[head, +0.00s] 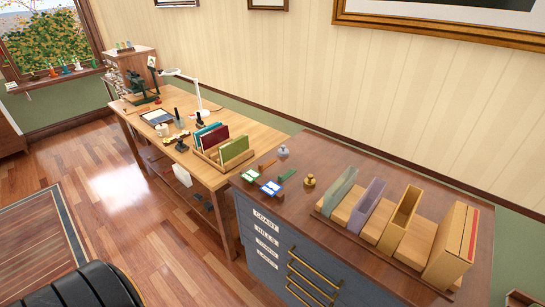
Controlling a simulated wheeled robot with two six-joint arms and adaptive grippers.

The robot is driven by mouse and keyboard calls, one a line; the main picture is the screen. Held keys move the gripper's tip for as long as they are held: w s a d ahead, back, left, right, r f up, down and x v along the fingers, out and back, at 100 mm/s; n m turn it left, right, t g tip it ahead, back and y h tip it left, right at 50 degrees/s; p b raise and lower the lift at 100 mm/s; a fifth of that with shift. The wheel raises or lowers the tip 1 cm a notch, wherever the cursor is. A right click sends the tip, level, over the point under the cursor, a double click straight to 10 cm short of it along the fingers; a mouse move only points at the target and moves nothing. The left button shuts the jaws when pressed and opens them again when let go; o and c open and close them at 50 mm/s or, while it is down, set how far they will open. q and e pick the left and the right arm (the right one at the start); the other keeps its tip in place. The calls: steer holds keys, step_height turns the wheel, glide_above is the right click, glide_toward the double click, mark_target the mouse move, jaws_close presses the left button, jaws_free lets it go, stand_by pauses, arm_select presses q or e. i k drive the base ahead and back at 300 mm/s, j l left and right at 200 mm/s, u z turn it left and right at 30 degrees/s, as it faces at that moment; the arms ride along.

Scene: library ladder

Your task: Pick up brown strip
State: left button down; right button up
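A small orange-brown strip (267,164) lies on the dark wooden top of the blue cabinet, near its back left part. It is small in this view, and I cannot make out its exact shape. A green strip-like piece (286,175) lies just to its right and nearer. Neither of my grippers shows in the head view.
A wooden rack (364,214) with upright boxes fills the right. A wooden desk (185,155) with books and a lamp adjoins at left.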

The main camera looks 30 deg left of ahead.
mark_target(261, 167)
steer(key=j, duration=0.8)
steer(key=j+z, duration=0.15)
steer(key=j, duration=0.65)
steer(key=k+j, duration=0.1)
steer(key=j, duration=0.75)
steer(key=j+z, duration=0.15)
steer(key=j, duration=0.65)
steer(key=k+j, duration=0.15)
steer(key=j, duration=0.65)
steer(key=z, duration=0.05)
